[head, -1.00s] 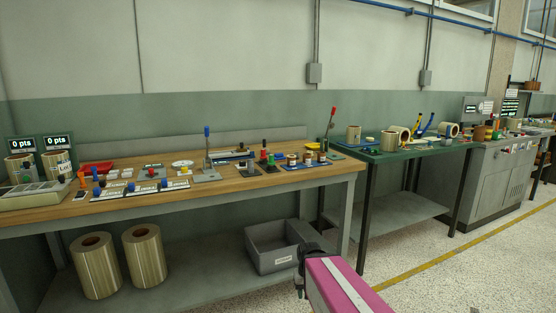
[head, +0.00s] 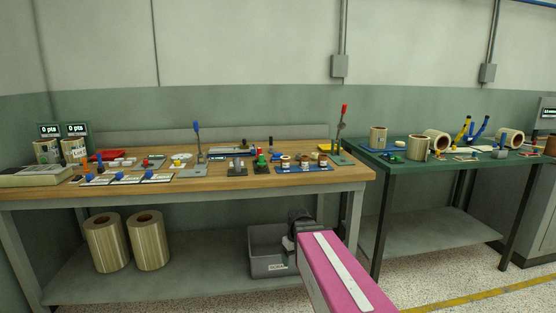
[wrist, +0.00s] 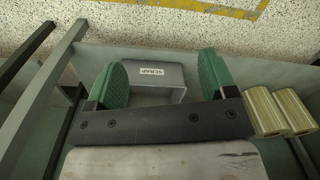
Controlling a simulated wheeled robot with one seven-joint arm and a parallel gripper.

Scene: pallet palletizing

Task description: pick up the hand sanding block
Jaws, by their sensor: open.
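I cannot single out the hand sanding block for certain among the many small items on the wooden workbench (head: 215,183) and the green table (head: 436,166). My gripper (wrist: 162,84) is open, with its two green finger pads apart and nothing between them in the wrist view. In the head view my gripper (head: 290,240) is at the front of the workbench, below the top's height, and my pink arm link hides part of the floor. The wrist view looks down past the fingers to a grey bin (wrist: 149,73) labelled SCRAP.
The bin stands low under the workbench's right side. Two striped rolls (head: 105,243) (head: 148,240) stand on the lower shelf. Upright levers (head: 197,140) (head: 341,126) rise from the workbench. More rolls (head: 435,138) stand on the green table. Open floor lies at the right front.

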